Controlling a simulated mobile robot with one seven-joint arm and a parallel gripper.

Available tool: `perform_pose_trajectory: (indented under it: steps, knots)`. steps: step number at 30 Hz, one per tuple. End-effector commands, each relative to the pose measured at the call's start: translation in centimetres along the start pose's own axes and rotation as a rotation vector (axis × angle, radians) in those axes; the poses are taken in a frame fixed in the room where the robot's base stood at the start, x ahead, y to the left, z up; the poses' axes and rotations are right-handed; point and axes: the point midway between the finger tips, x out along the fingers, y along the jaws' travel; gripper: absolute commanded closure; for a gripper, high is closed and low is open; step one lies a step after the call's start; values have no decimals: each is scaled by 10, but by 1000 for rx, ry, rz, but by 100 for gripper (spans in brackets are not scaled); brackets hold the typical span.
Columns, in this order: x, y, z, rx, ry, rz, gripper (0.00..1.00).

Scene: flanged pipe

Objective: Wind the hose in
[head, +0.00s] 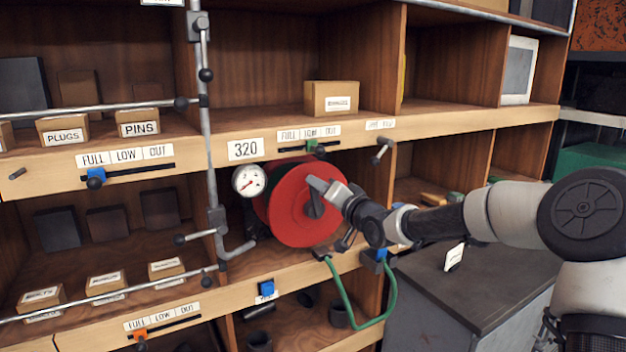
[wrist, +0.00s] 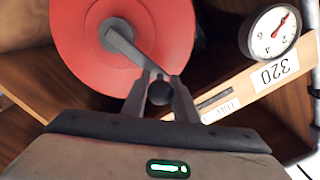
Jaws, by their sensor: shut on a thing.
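A red hose reel (head: 297,222) sits in a shelf compartment, its round face turned outward. In the wrist view the reel (wrist: 85,40) fills the upper left, with a grey crank arm (wrist: 122,45) running from its hub to a dark knob (wrist: 160,92). My gripper (wrist: 160,90) is shut on that knob. In the head view my gripper (head: 322,190) reaches the reel's face from the right and hides part of the crank. A green hose (head: 345,305) hangs in a loop below the reel, in front of the shelf edge, up to a blue and dark holder (head: 375,258).
A pressure gauge (head: 249,180) and a vertical grey pipe (head: 207,120) stand left of the reel. A pegged lever (head: 382,150) sticks out at the upper right. A grey cabinet (head: 470,290) stands below my arm. Small labelled boxes (head: 138,122) fill the left shelves.

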Motion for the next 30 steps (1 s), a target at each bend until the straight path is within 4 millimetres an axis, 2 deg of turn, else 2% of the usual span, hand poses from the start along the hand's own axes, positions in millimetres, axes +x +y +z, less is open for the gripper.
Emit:
perform_pose_trajectory:
  steps: [3,10,27,28,30]
  knots:
    - [0,3,-8,70,2,1,100]
    - [0,8,-13,151,2,-1,100]
    - [0,11,-14,177,1,0,100]
    - [0,11,-14,177,1,0,70]
    - [0,11,-14,177,1,0,59]
